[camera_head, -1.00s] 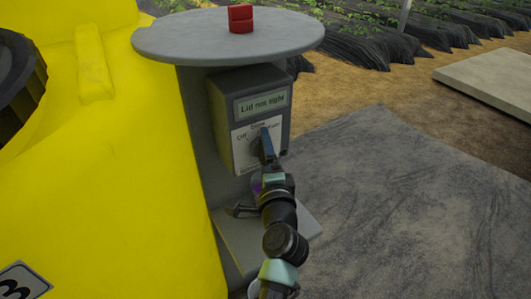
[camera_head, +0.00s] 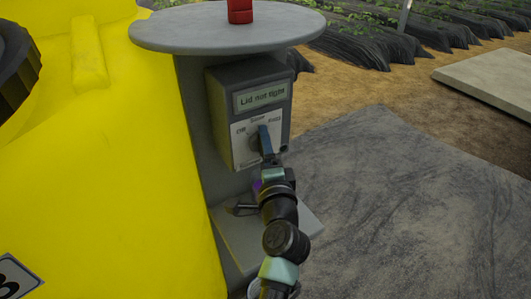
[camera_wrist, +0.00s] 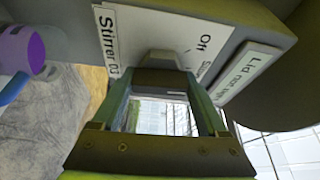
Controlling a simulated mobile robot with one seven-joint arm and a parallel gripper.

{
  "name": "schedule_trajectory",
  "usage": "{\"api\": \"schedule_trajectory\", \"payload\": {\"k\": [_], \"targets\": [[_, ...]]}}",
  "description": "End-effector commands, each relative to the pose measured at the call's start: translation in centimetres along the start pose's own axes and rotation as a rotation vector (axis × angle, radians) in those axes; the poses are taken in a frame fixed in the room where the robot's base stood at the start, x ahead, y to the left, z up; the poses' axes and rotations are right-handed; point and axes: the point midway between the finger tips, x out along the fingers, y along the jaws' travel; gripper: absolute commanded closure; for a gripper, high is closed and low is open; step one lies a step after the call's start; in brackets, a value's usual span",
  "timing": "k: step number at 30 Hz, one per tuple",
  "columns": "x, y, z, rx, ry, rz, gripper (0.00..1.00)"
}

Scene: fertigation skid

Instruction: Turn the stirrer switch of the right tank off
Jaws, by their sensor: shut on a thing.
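The stirrer switch box (camera_head: 248,112) is grey and fixed to a grey post beside a yellow tank (camera_head: 110,160). Its display (camera_head: 261,97) reads "Lid not tight". The white label plate (camera_head: 243,137) below has Off at left, Slow at top and Fast at right. My gripper (camera_head: 264,143) is at the knob, on the front of this plate. In the wrist view the grey knob (camera_wrist: 163,62) sits between the fingertips of my gripper (camera_wrist: 163,82), which is shut on it. "Off" and "Stirrer" show beside it. The fingers partly cover the knob, so I cannot tell its setting.
A round grey top (camera_head: 230,27) with a red object (camera_head: 240,11) overhangs the box. A low shelf (camera_head: 235,240) below holds a dark tool (camera_head: 243,210). A purple cup (camera_wrist: 18,50) shows at left in the wrist view. Open ground lies to the right.

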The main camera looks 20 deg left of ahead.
Motion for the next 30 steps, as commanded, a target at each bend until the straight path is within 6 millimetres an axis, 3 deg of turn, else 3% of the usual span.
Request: {"api": "schedule_trajectory", "payload": {"k": [1,8,30], "targets": [[-0.03,0.78,0.02,-0.026,0.000,-0.011,0.79],[-0.05,1.16,-0.01,-0.176,0.001,-0.074,0.79],[-0.01,0.61,0.01,-0.612,0.000,-0.252,0.79]]}}
